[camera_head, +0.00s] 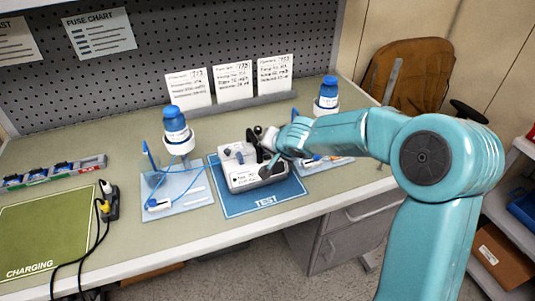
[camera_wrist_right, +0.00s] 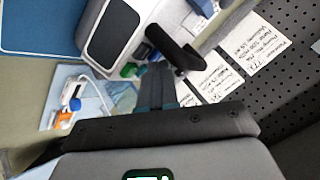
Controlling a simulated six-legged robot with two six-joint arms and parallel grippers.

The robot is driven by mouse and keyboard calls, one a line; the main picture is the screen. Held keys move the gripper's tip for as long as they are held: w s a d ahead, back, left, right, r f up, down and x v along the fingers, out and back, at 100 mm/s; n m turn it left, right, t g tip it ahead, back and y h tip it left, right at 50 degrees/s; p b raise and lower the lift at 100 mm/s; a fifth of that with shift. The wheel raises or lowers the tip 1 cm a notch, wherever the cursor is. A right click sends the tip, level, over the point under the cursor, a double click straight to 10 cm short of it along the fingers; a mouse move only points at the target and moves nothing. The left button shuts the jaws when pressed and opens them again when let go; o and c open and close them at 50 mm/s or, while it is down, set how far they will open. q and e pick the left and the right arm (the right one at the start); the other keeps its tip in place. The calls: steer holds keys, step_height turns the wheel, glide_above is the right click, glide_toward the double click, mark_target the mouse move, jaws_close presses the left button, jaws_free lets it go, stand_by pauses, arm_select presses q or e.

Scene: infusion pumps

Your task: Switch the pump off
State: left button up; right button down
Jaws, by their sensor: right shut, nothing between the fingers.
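The pump (camera_head: 243,180) is a white and grey box with a label on its front, standing on the blue TEST mat (camera_head: 235,208). In the right wrist view the pump (camera_wrist_right: 110,30) shows from close by, with a green part (camera_wrist_right: 128,70) and a blue part at its edge near my fingers. My right gripper (camera_head: 268,163) is over the pump's right side in the head view. In the wrist view its fingers (camera_wrist_right: 155,80) are together and empty, close to the pump's edge; I cannot tell whether they touch it. My left gripper is not in view.
Stands with blue-capped bottles (camera_head: 176,128) (camera_head: 328,92) flank the mat. Three white cards (camera_head: 233,81) stand behind, before a pegboard. A green CHARGING mat (camera_head: 45,235), a black plug with cables (camera_head: 107,203) and a tray (camera_head: 60,172) are at the left. The table front is clear.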

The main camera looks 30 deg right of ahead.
mark_target(270, 160)
steer(key=shift+r, duration=0.15)
step_height(270, 160, up, 5)
steer(key=p, duration=0.4)
stand_by(1.0)
